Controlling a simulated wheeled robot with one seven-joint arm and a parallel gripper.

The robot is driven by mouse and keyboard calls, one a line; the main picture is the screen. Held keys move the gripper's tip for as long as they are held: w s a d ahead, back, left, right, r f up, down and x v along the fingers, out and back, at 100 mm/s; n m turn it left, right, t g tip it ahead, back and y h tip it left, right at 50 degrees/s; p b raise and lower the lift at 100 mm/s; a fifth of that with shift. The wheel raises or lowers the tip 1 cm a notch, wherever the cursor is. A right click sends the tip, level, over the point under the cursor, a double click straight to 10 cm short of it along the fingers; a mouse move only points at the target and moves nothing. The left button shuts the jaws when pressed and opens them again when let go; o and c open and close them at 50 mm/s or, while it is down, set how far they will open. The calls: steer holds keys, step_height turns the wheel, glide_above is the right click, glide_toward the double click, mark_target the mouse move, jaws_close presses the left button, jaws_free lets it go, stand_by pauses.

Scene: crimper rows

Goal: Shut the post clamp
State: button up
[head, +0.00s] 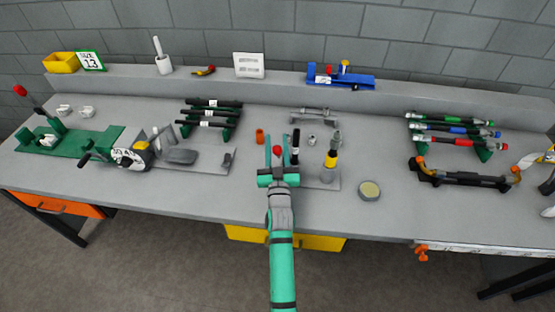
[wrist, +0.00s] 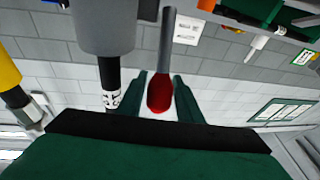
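A red-knobbed lever shows ahead of my gripper in the head view; its red knob (head: 277,150) also shows in the wrist view (wrist: 159,95) on a grey rod. The knob sits between the two fingers of my gripper (head: 277,168), whose dark green fingers (wrist: 160,85) stand on either side of it. The fingers look apart; contact with the knob is not clear. Behind and right of the knob are a black post (head: 295,143) and a yellow-and-black post (head: 331,158), on a grey base plate (head: 325,183). The lower lever and clamp body are largely hidden by my gripper.
An orange cup (head: 260,136) stands close left of the knob. A round tin (head: 369,190) lies to the right. A crimper with a dial (head: 130,157) is left, and a rack of coloured-band tools (head: 455,130) right. The bench's front strip is mostly clear.

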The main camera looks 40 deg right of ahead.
mark_target(278, 154)
steer(key=shift+s+a, duration=0.5)
steer(key=shift+s, duration=0.4)
steer(key=shift+s+a, duration=0.45)
steer(key=shift+s, duration=0.4)
steer(key=s+a, duration=0.4)
steer(key=s, duration=0.2)
steer(key=shift+s+a, duration=0.25)
